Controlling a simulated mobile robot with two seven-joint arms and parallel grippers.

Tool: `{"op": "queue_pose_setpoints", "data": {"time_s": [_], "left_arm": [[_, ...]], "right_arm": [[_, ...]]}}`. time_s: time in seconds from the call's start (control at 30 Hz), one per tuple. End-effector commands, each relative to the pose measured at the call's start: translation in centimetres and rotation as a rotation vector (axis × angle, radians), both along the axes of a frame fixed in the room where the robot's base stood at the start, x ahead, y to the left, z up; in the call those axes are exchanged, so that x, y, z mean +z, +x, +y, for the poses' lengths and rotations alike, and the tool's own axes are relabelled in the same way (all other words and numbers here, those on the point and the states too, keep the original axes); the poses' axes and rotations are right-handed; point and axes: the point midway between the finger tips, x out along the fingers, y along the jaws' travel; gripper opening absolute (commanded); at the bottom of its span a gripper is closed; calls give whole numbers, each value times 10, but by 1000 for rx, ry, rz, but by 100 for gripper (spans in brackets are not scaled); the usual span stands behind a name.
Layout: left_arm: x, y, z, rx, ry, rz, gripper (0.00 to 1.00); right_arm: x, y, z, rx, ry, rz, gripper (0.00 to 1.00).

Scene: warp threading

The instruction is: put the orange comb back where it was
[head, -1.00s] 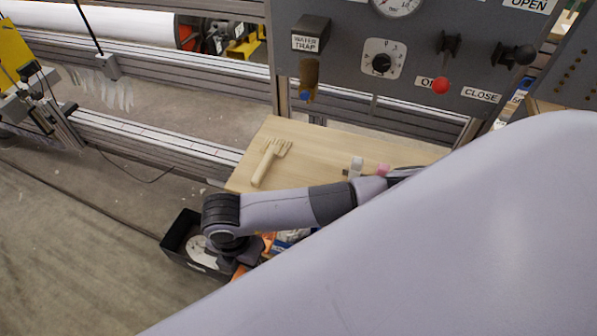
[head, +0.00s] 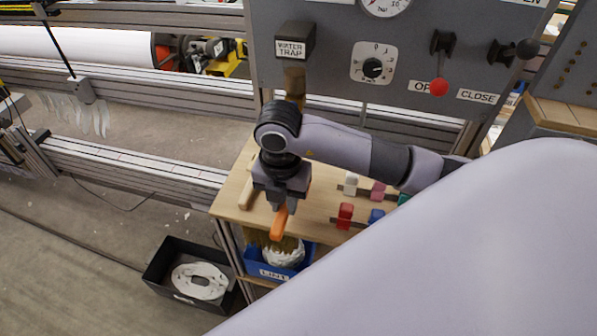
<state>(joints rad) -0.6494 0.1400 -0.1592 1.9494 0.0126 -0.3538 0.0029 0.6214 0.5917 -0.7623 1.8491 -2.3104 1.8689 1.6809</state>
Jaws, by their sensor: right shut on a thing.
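The orange comb (head: 279,224) is held in my right gripper (head: 283,203), which points down near the front edge of the wooden table (head: 318,200). The jaws are shut on the comb. One orange part hangs below the fingers and a little orange shows at their right side; the rest is hidden by the gripper. I cannot tell how high it is above the tabletop. My left gripper is not in view.
Coloured pieces, including a red one (head: 345,212) and a pink one (head: 378,188), stand on the table at right. A blue LINT bin (head: 272,272) is below the tabletop. A black bin (head: 178,251) stands on the floor at left. A grey control panel (head: 330,85) rises behind.

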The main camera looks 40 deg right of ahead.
Motion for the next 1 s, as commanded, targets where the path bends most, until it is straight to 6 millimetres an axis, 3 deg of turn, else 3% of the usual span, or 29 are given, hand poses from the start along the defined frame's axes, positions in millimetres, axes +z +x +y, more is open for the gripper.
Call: {"op": "queue_pose_setpoints", "data": {"time_s": [0.2,0.33,0.63,0.8,1.0], "left_arm": [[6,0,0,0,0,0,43],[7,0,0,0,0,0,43],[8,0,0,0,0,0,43],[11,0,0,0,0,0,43],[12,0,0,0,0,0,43]], "right_arm": [[1,39,-45,-6,-1,-1,0],[1,55,-64,-4,0,-2,0],[1,71,-82,-2,1,-2,0],[-26,70,-82,0,2,2,0],[-35,71,-82,1,1,-2,0]]}}
